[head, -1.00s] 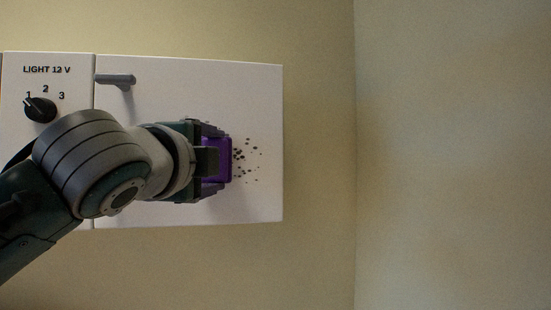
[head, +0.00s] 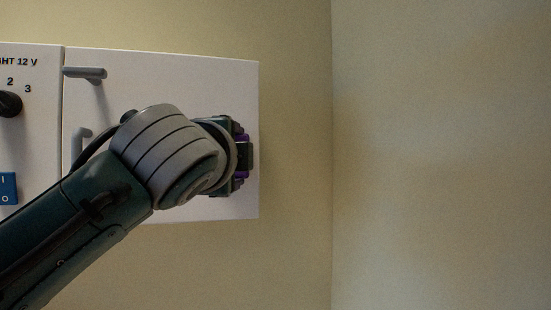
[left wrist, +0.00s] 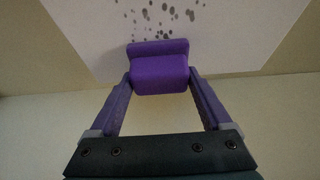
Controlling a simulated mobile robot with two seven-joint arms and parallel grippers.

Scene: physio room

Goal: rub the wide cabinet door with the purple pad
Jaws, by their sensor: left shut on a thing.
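The wide cabinet door (head: 165,80) is a white panel with a grey handle (head: 85,72) at its upper left. My left gripper (head: 246,156) is at the door's right edge, shut on the purple pad, of which only slivers (head: 242,180) show in the head view. In the left wrist view the purple pad (left wrist: 160,72) sits between the two fingers, in front of the door (left wrist: 100,45). Dark specks (left wrist: 165,12) show on the door beyond the pad; my arm hides them in the head view. Whether the pad touches the door is unclear. My right gripper is not in view.
Left of the door is a white panel with a black dial (head: 9,103) and a blue switch (head: 8,188). A second grey handle (head: 80,140) is partly behind my arm. A bare wall (head: 295,150) lies right of the door.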

